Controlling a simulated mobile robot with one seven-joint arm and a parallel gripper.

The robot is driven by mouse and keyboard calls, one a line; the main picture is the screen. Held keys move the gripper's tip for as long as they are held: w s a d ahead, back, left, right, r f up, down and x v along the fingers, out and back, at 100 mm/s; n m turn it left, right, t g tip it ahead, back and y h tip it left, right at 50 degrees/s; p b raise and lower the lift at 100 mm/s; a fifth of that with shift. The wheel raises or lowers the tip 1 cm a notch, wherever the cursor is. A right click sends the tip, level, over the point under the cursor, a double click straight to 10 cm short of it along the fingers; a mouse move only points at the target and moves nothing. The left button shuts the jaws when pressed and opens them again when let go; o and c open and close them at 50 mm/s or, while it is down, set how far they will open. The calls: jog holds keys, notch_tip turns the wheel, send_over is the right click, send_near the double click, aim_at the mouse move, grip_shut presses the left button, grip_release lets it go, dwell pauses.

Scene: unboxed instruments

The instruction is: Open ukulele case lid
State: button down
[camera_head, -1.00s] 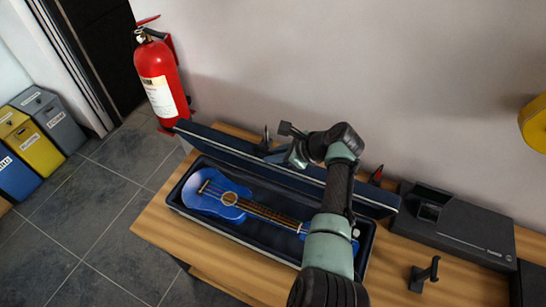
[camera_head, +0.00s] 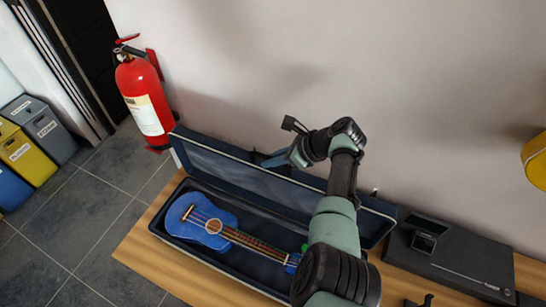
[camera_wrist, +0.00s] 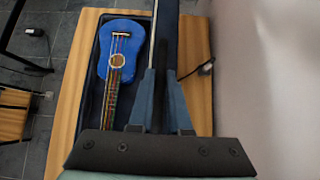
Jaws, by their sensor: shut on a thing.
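The dark blue ukulele case stands on the wooden table with its lid (camera_head: 230,170) raised along the wall side. A blue ukulele (camera_head: 200,217) lies in the case's lower shell, its neck pointing right and partly hidden behind my arm. My gripper (camera_head: 276,158) is at the lid's upper edge, near the middle of its length. In the wrist view the ukulele (camera_wrist: 122,50) shows left of the lid (camera_wrist: 166,40), which stands edge-on between the two fingers of my gripper (camera_wrist: 162,85). The fingers are shut on the lid.
A black device (camera_head: 450,255) sits on the table to the right of the case. A red fire extinguisher (camera_head: 143,100) hangs at the left by the wall. The wall is close behind the lid. Colored bins (camera_head: 30,150) stand at far left.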

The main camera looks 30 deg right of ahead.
jog(key=shift+a, duration=0.1)
jog(key=c, duration=0.9)
grip_release()
jog(key=shift+o, duration=0.2)
jog(key=b+v, duration=0.1)
jog(key=v, duration=1.2)
jog(key=shift+w, duration=0.1)
jog(key=shift+c, duration=0.3)
